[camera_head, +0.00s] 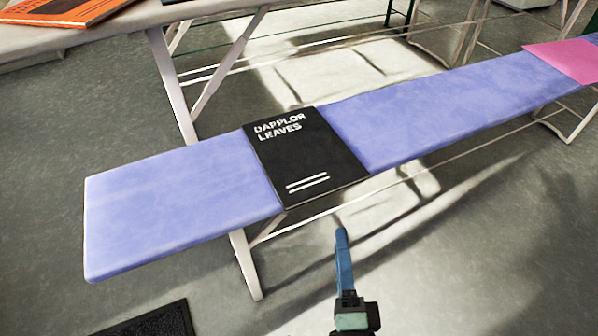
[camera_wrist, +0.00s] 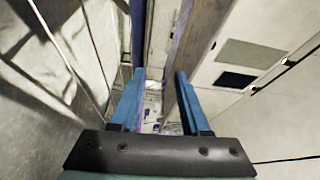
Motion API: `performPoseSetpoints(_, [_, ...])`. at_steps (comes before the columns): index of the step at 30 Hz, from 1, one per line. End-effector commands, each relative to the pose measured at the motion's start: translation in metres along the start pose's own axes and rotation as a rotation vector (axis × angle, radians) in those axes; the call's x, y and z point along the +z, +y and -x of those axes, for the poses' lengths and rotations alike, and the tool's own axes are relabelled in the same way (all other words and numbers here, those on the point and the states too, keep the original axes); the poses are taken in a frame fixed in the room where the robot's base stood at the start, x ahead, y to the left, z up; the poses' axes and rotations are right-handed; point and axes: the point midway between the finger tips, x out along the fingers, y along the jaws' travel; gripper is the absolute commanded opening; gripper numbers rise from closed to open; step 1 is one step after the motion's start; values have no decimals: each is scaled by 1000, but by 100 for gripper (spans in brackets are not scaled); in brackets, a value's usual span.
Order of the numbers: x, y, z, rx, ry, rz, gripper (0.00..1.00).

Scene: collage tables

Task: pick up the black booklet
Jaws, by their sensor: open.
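The black booklet (camera_head: 305,155) lies flat across the blue bench (camera_head: 180,195) in the head view. Its cover reads "DAPPLOR LEAVES" in white, with two white lines near its front edge. Its front corner reaches the bench's front edge. My gripper (camera_head: 342,238) is below and in front of the bench in the head view, apart from the booklet. In the wrist view my gripper (camera_wrist: 160,80) shows two blue fingers spread apart with nothing between them. I cannot make out the booklet in the wrist view.
A pink sheet (camera_head: 566,60) lies at the bench's far right. An orange booklet (camera_head: 60,12) lies on a pale table (camera_head: 130,27) at the back left. A dark mat (camera_head: 155,322) is on the floor at the lower left. The bench stands on thin pale legs.

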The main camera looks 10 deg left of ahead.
Motion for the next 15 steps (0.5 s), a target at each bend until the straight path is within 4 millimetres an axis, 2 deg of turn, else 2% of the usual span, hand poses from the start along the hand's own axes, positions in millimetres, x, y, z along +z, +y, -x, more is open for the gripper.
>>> performPoseSetpoints(1, [1,20,5,10,6,-24,46])
performPoseSetpoints(6, [0,32,5,20,13,-62,46])
performPoseSetpoints(8, [0,31,-2,19,13,-65,46])
performPoseSetpoints(15, [0,30,-44,18,12,-62,46])
